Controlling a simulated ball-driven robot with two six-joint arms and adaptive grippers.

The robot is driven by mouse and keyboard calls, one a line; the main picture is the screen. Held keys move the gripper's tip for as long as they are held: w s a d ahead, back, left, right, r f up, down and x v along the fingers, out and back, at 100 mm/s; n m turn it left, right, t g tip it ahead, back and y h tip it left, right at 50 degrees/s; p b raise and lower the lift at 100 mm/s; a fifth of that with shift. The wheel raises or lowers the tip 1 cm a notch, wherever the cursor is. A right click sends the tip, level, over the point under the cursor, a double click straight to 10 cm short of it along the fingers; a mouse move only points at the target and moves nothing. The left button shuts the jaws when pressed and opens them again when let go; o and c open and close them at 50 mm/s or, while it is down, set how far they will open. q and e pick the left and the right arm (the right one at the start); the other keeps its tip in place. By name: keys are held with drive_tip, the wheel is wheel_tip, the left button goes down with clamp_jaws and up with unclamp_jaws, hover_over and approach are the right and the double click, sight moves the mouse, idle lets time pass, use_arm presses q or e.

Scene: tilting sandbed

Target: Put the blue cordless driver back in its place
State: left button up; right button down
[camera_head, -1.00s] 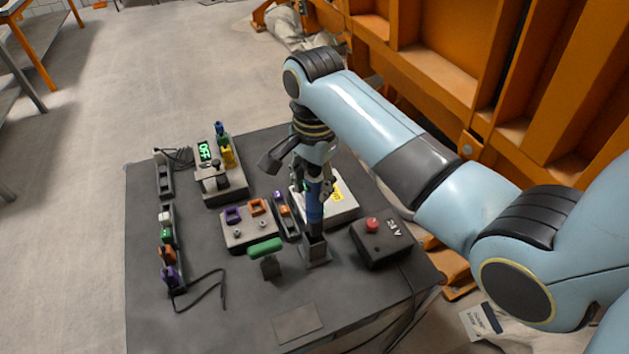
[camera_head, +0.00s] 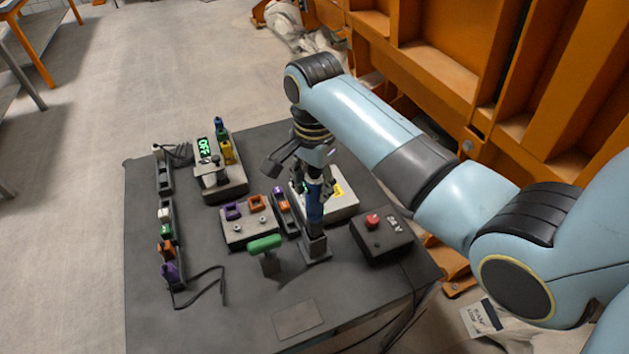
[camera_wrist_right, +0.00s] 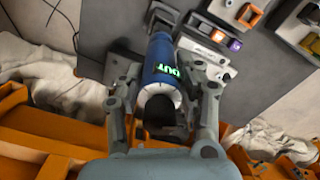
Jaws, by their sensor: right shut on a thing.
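The blue cordless driver (camera_head: 315,211) stands about upright in my right gripper (camera_head: 315,186), whose fingers close on its upper part. In the right wrist view, the blue driver (camera_wrist_right: 159,58) lies between both fingers, with a pale ring at its near end. Its lower end is at the mouth of a dark grey holder (camera_head: 316,250) on the table. It looks at least partly inside, but the depth is hidden. My left gripper is out of view.
A pale box (camera_head: 344,207) is close behind the driver; a green "OUT" display (camera_wrist_right: 190,72) shows beside the driver. A dark box with a red button (camera_head: 372,221) is right, a green-handled tool (camera_head: 264,244) left. The table's front (camera_head: 240,320) is mostly clear.

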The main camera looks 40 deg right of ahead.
sight(315, 204)
drive_tip(key=shift+f+b, duration=0.9)
drive_tip(key=shift+f, duration=1.9)
drive_tip(key=shift+c, duration=1.6)
unclamp_jaws()
wheel_tip(315, 204, up, 3)
drive_tip(key=p, duration=0.2)
drive_tip(key=shift+p, duration=0.4)
drive_tip(key=shift+r, duration=2.45)
